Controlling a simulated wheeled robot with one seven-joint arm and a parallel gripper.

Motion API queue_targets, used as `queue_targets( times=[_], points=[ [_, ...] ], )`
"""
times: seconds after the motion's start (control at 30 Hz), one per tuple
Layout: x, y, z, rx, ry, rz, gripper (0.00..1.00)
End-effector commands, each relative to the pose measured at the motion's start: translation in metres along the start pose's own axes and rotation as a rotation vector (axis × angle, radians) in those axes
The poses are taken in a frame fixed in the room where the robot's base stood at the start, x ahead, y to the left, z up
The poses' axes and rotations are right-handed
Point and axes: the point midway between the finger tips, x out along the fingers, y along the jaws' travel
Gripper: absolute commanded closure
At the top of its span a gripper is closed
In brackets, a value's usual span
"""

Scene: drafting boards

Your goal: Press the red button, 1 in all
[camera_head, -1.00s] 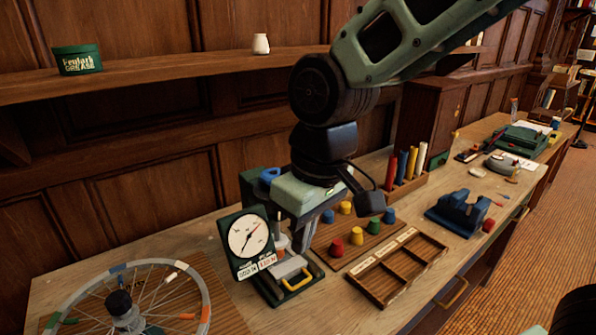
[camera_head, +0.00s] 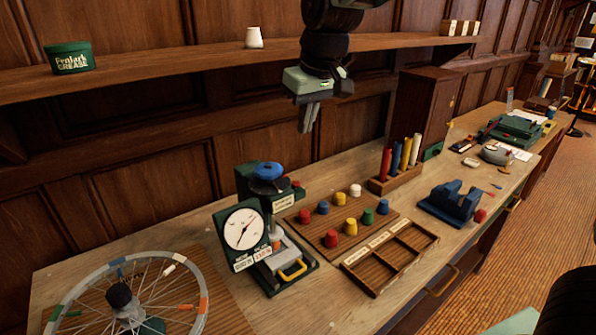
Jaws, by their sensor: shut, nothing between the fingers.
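A dark green press-like device (camera_head: 247,183) with a blue knob (camera_head: 270,170) and a white dial (camera_head: 244,229) stands on the bench. A small red part (camera_head: 296,184), which looks like a button, shows at the right of its top; I cannot tell whether it is pressed in. My gripper (camera_head: 307,129) is shut and empty, fingers pointing down. It hangs in the air above and behind the device, in front of the wall panels, apart from the red part.
A wooden board (camera_head: 322,246) with several coloured knobs lies right of the device, beside a divided tray (camera_head: 378,281). A rack of coloured sticks (camera_head: 396,182) and a blue stand (camera_head: 454,204) are further right. A spoked wheel (camera_head: 80,296) lies at front left. A shelf (camera_head: 180,70) runs behind.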

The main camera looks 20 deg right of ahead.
Motion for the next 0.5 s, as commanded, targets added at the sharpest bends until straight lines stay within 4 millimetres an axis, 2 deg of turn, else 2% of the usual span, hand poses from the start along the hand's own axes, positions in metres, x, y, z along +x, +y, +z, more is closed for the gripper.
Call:
queue_targets(
  times=[0.17, 0.5],
  points=[
    [0.024, 0.0, 0.001, 0.0, -0.007, 0.0, 1.0],
    [0.093, 0.0, 0.001, 0.0, -0.007, 0.001, 1.0]
  ],
)
